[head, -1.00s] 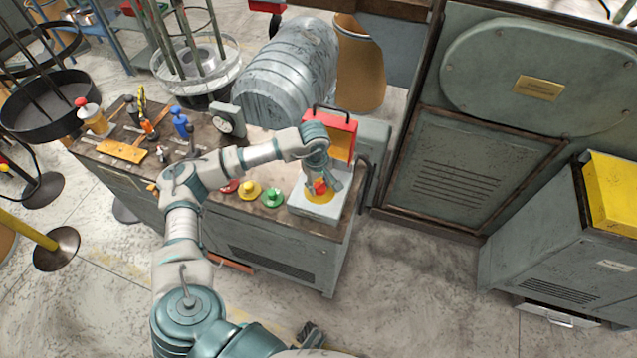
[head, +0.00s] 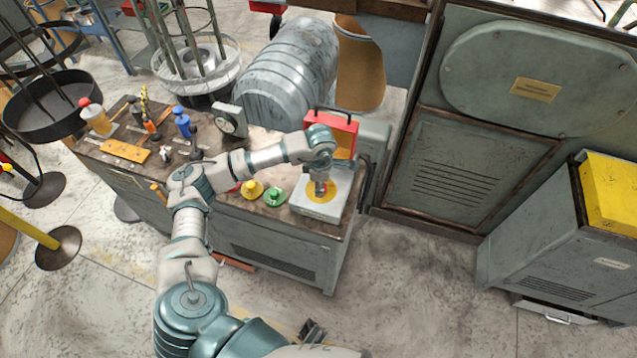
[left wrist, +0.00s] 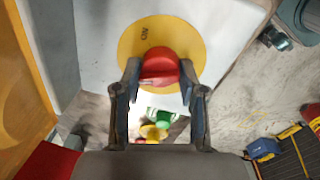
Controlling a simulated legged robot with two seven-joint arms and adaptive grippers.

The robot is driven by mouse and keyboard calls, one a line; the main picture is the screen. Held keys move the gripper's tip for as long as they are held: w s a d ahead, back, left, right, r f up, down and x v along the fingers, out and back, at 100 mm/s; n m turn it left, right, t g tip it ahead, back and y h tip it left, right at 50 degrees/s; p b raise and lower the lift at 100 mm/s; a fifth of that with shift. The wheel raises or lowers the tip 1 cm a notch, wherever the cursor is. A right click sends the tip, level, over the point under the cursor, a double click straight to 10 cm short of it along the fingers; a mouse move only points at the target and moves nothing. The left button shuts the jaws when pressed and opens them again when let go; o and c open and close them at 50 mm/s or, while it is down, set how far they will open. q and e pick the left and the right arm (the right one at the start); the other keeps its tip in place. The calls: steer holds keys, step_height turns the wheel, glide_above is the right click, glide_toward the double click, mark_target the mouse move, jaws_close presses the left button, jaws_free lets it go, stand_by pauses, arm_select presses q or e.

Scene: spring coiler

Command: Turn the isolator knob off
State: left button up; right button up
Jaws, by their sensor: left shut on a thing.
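The isolator is a pale grey box (head: 344,207) on the right end of the bench, with a yellow disc (head: 313,206) on its top. In the left wrist view the red knob (left wrist: 160,67) stands on the yellow disc (left wrist: 190,40). A dark "ON" marking shows at the disc's upper left. My left gripper (head: 321,191) points down at the disc; in the left wrist view its two fingers (left wrist: 160,88) are on either side of the red knob, shut on it. In the head view the gripper mostly hides the knob. My right gripper is not clearly seen.
A red box with a black handle (head: 338,124) stands just behind the isolator. Yellow (head: 252,190) and green (head: 274,196) buttons sit to its left. A dial gauge (head: 229,121) and tools fill the bench's left half. Floor in front is clear.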

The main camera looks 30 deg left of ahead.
arm_select(q)
steer(key=shift+d+n, duration=0.25)
steer(key=shift+n, duration=0.95)
arm_select(e)
steer(key=shift+s+f, duration=0.7)
steer(key=shift+f, duration=0.2)
arm_select(q)
steer(key=o, duration=1.1)
steer(key=shift+w+d, duration=0.1)
steer(key=shift+w, duration=0.05)
arm_select(e)
steer(key=shift+w+d, duration=0.15)
steer(key=shift+w, duration=0.05)
arm_select(q)
steer(key=shift+r, duration=0.1)
